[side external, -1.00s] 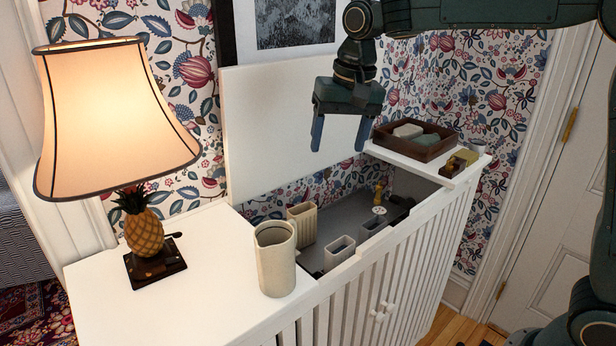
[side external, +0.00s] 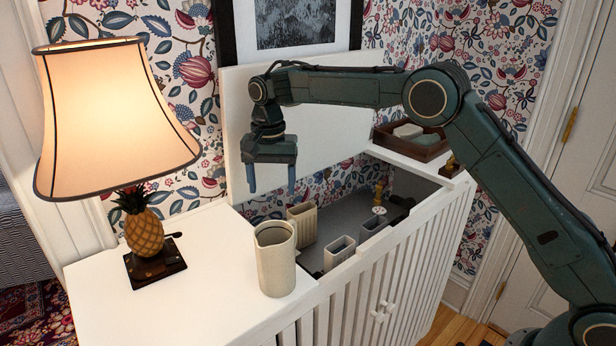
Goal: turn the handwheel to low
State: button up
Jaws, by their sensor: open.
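I cannot clearly make out a handwheel or its low mark. Inside the cabinet's open well, a small brass upright fitting (side external: 379,191) stands near a small pale disc (side external: 379,210); either may belong to the handwheel, but they are too small to tell. My gripper (side external: 271,188) points down with its two blue fingers apart and nothing between them. It is high in front of the raised white lid panel, to the left of the brass fitting and well apart from it.
The white cabinet (side external: 190,285) carries a lit pineapple lamp (side external: 144,232) and a cream pitcher (side external: 275,262). Open-topped boxes, one ribbed beige (side external: 302,222) and one grey (side external: 339,252), stand in the well. A brown tray (side external: 432,150) sits at the right end.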

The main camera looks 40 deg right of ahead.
jog(key=shift+f, duration=0.15)
notch_tip(320, 180, down, 14)
jog(key=shift+r, duration=0.2)
dwell(0.7)
jog(key=c, duration=1)
